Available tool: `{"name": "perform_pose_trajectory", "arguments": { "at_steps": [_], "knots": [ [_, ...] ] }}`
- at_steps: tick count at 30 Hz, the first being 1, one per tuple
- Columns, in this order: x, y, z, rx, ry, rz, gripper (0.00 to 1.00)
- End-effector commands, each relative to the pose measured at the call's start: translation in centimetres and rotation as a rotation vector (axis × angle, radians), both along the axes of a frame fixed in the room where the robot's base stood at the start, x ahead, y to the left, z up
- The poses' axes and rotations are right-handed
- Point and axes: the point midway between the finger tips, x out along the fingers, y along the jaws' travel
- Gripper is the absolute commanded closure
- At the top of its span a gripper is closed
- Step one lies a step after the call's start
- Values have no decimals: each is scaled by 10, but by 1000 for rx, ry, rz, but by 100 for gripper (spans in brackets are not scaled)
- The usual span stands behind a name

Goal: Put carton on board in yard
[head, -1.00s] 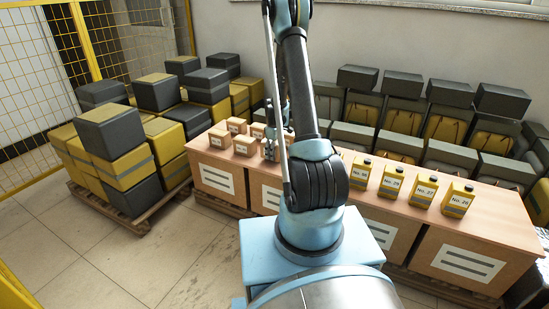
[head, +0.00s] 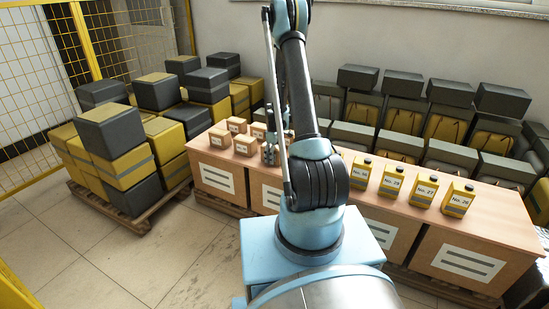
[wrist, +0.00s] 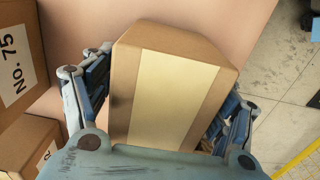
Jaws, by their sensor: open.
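A tan carton with a pale blank strip (wrist: 172,95) fills the middle of the wrist view. My gripper (head: 269,152) is at the table, beside the small cartons, in the head view. In the wrist view its open fingers stand on both sides of the carton; their tips are partly hidden, and I cannot tell whether they touch it. A carton labelled No. 75 (wrist: 18,55) stands to the left, with another carton (wrist: 28,142) below it. Several small labelled cartons, one of them (head: 246,145), stand on the table's left part. I cannot make out a board.
The long wooden table (head: 475,228) carries several yellow canisters (head: 457,198) at right. A pallet stack of grey and yellow boxes (head: 120,150) stands at left. More boxes line the back wall. The tiled floor (head: 130,250) at front left is clear.

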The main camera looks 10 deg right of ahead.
Motion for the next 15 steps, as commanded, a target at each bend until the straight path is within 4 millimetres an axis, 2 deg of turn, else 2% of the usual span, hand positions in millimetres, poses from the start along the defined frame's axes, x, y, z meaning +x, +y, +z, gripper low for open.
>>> {"name": "perform_pose_trajectory", "arguments": {
  "at_steps": [7, 15],
  "knots": [
    [0, 0, 15, 0, 0, 0, 22],
    [0, 0, 55, 0, 0, 0, 22]
  ]
}}
